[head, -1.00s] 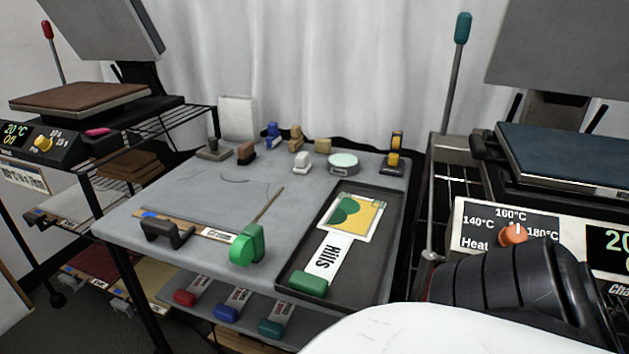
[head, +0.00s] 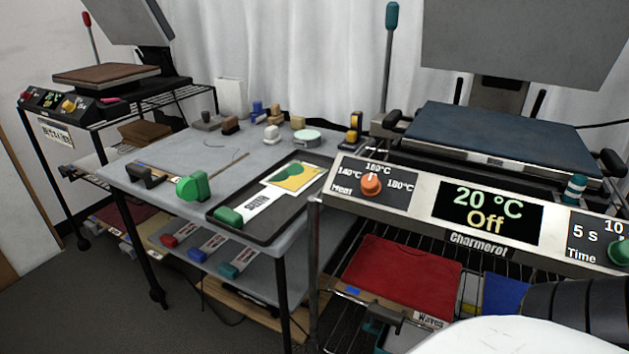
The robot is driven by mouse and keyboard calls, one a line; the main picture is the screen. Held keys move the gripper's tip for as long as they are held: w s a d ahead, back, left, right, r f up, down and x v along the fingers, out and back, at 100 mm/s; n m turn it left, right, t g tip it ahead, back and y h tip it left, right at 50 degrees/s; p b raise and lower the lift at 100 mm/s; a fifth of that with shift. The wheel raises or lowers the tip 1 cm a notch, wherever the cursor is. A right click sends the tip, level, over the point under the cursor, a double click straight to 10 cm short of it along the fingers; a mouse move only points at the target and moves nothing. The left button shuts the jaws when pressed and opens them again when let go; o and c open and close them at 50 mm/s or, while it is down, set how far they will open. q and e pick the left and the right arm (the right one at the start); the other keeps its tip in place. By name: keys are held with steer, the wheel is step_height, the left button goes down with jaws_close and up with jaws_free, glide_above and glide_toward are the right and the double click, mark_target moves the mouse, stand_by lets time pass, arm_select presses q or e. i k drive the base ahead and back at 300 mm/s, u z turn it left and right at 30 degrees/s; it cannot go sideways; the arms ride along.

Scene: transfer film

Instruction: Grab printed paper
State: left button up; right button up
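The printed paper (head: 296,176) has a yellow and green picture with a white border. It lies flat in the dark tray (head: 312,207) on the grey table, at the tray's far end. A white label reading "Hills" (head: 257,203) with a green handle (head: 229,216) lies in the tray in front of it, close to or overlapping its near edge. No gripper fingers show in the head view. Only a black and white part of my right arm shows at the lower right.
The blue-topped heat press (head: 500,132), reading 20 °C and Off, stands at the right with its upper plate raised. A red folded cloth (head: 402,278) lies on the shelf below. Another press (head: 106,75) stands at the left. A green tape roll (head: 193,187) sits left of the tray.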

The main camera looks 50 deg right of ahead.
mark_target(296, 176)
steer(key=z, duration=1.25)
steer(key=i, duration=0.25)
steer(key=z, duration=0.05)
